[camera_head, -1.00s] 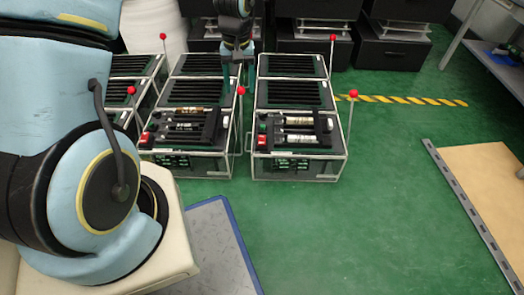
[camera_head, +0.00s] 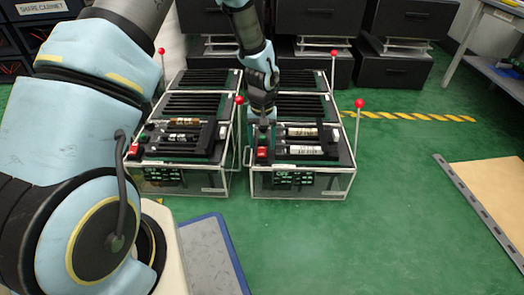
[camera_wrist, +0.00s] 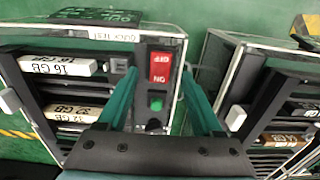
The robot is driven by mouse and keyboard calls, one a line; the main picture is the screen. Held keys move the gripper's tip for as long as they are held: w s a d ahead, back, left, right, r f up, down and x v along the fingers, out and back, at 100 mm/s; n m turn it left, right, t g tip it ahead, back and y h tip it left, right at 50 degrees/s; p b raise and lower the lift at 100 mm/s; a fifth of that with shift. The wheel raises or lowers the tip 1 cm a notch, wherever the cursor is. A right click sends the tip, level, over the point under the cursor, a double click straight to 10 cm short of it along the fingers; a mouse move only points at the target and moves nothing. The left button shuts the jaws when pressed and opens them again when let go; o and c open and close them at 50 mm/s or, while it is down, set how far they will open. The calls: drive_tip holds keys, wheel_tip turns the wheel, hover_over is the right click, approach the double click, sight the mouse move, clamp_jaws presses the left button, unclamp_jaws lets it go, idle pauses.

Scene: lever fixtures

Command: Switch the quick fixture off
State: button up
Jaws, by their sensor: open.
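The quick fixture (camera_head: 300,183), a glass-sided box, stands front right in the head view. In the wrist view its label (camera_wrist: 115,35) reads "QUICK TEST". A red rocker switch (camera_wrist: 160,67) with a green button (camera_wrist: 156,104) below it sits beside the memory sticks; the red part also shows in the head view (camera_head: 262,153). My gripper (camera_wrist: 160,78) is open and empty, its teal fingers spread on either side of the switch panel. In the head view my gripper is above the fixture's left side, fingertips hard to make out. I cannot tell whether the fingers touch anything.
A similar fixture (camera_head: 178,178) stands close on the left, with a narrow gap between. Upright levers with red knobs (camera_head: 360,103) (camera_head: 239,100) rise beside the fixtures. More fixtures stand behind. Green floor (camera_head: 390,210) is clear at right.

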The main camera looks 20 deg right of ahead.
sight(262, 152)
drive_tip(key=shift+f+b, duration=0.3)
drive_tip(key=shift+f, duration=0.8)
clamp_jaws()
